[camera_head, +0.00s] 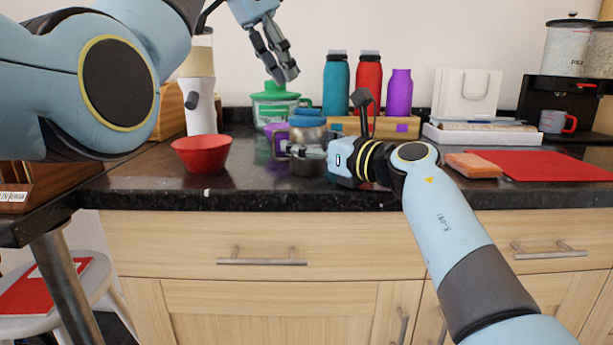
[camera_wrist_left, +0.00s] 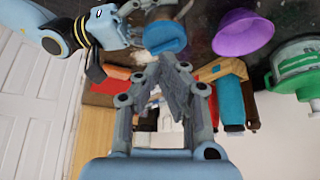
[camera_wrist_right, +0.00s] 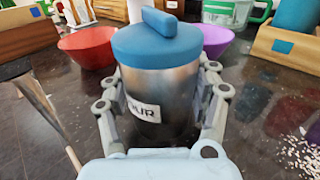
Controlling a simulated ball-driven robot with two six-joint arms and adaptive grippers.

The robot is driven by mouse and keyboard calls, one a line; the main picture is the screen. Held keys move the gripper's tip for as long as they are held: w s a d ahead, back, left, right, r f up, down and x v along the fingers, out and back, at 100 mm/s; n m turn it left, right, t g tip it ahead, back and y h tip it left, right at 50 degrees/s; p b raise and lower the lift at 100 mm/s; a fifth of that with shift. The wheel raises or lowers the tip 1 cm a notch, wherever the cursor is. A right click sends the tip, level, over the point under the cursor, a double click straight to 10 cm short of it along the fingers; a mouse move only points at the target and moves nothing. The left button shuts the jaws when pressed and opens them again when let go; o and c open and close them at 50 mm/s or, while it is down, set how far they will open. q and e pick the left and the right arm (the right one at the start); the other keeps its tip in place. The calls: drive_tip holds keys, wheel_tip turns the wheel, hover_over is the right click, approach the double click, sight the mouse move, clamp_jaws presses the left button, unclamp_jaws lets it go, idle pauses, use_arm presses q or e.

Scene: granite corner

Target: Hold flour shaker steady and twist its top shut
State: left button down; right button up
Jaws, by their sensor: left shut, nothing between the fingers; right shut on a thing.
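In the head view the shaker body (camera_head: 309,167) and blue top (camera_head: 306,118) also show. My right gripper (camera_head: 303,150) is shut on the shaker body from the right. My left gripper (camera_head: 285,72) is shut and empty, in the air above and a little left of the top. In the left wrist view the top (camera_wrist_left: 165,37) lies beyond its fingers.
A red bowl (camera_head: 201,153) stands left of the shaker and a purple bowl (camera_wrist_right: 217,42) close behind it. A green-lidded container (camera_head: 275,103) and several bottles (camera_head: 336,85) stand further back. An orange block (camera_head: 472,165) and red mat (camera_head: 545,165) lie to the right.

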use_arm(q)
wheel_tip(320, 180, down, 6)
drive_tip(key=w+a, duration=0.1)
idle(0.9)
drive_tip(key=shift+w+d, duration=0.25)
drive_tip(key=shift+d, duration=0.3)
idle(0.9)
drive_tip(key=shift+s+d, duration=0.3)
drive_tip(key=shift+s, duration=0.2)
idle(0.8)
drive_tip(key=shift+a, duration=0.1)
drive_tip(key=shift+s+a+r, duration=0.15)
drive_tip(key=shift+s+a, duration=0.1)
wheel_tip(320, 180, up, 6)
hover_over(296, 117)
drive_tip(key=s+a, duration=0.2)
drive_tip(key=shift+w+d, duration=0.15)
drive_tip(key=shift+w, duration=0.1)
